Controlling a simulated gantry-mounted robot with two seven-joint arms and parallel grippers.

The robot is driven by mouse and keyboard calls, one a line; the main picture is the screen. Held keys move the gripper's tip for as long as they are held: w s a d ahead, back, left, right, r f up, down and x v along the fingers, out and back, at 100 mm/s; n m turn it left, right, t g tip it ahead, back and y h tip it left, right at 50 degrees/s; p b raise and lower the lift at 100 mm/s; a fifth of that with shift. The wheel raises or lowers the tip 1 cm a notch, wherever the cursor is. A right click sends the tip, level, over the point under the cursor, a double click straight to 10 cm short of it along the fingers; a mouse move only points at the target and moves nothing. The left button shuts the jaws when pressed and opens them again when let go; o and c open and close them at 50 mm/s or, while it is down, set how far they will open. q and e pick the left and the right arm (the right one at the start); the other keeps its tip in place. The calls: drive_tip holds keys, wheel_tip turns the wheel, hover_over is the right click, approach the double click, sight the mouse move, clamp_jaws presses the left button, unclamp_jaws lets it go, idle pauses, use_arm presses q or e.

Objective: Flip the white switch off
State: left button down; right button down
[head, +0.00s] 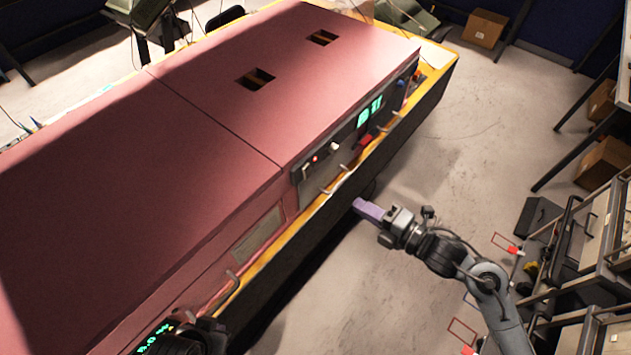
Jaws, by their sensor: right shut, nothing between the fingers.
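A small white switch (334,147) shows on the grey control panel (318,178) on the front of the pink enclosure. A second small pale part (306,172) sits at the panel's left end, below a lit red light (315,158). At this size I cannot tell which way the switch is set. My right gripper (360,206), with purple fingers, is shut and empty. It is in front of the panel, to the lower right of the switch and apart from it. The fingers of my left gripper are not in view.
The pink enclosure (190,140) stands on a yellow-edged bench (440,75). Green displays (370,109), a red part (364,141) and handles line its front. A shelf rack (590,230) stands at the right, with boxes near it. The floor between is open.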

drive_tip(key=p, duration=0.2)
approach(308, 176)
drive_tip(key=x, duration=0.4)
drive_tip(key=shift+w+a+r, duration=0.1)
drive_tip(key=shift+w+a, duration=0.1)
drive_tip(key=shift+a, duration=0.2)
drive_tip(key=shift+p+x, duration=0.3)
drive_tip(key=shift+x, duration=0.65)
